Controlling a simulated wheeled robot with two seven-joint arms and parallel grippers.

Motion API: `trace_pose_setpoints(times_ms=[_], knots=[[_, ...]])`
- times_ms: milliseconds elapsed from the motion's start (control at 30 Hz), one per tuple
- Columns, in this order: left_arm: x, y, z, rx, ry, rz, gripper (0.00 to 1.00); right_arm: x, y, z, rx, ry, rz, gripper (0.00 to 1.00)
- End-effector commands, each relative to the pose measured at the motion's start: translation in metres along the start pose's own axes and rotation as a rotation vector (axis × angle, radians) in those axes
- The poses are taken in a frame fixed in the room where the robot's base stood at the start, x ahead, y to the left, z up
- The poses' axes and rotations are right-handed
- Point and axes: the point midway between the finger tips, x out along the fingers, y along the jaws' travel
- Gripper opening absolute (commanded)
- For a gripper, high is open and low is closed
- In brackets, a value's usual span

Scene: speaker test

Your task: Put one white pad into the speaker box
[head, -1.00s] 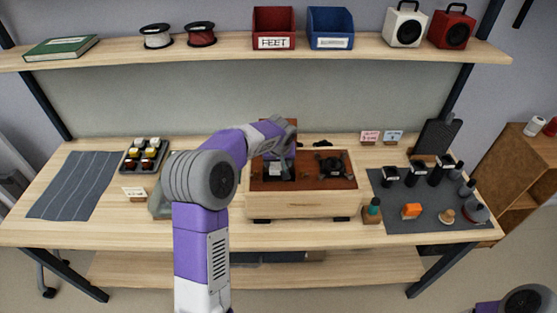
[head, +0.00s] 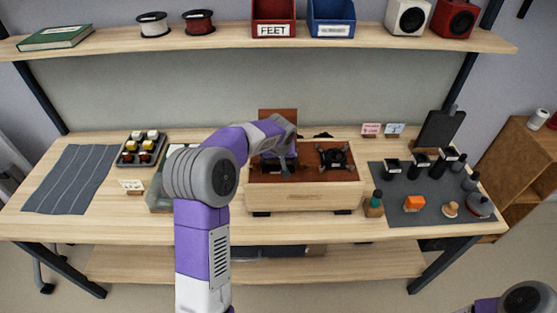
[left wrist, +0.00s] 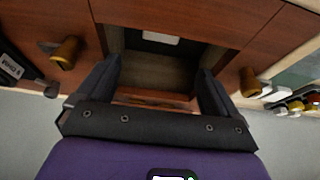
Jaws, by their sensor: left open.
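The speaker box (head: 304,198) is a pale wooden box with a red-brown top, in the middle of the table. My left gripper (head: 284,168) reaches down over its left opening. In the left wrist view the gripper (left wrist: 160,88) is open, with nothing between its fingers, above the opening of the box (left wrist: 225,20). A white piece, possibly a white pad (left wrist: 160,38), lies inside the cavity near its edge. White pieces (head: 139,135) sit in a tray with yellow and dark red ones. My right gripper is out of view.
The small-parts tray (head: 130,161) stands left of the box. A dark part (head: 334,158) sits on the box's right side. A grey mat (head: 405,216) with bottles and an orange block lies at right. Brass posts (left wrist: 66,52) flank the opening.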

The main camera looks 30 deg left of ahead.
Motion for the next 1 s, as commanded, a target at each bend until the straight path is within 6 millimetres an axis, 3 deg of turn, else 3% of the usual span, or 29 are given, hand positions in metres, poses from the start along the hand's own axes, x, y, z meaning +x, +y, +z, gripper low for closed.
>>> trace_pose_setpoints(times_ms=[267,500,700,1000], knots=[[-0.008,0.000,-0.001,0.000,0.001,0.000,0.94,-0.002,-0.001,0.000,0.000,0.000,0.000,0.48],[-0.049,0.000,-0.001,0.000,0.004,0.001,0.94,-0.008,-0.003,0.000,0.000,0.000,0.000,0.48],[-0.072,0.000,0.000,-0.001,0.001,0.001,0.94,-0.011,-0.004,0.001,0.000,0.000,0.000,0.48],[-0.076,0.000,0.000,0.000,-0.001,0.000,0.94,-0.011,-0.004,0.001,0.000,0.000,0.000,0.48]])
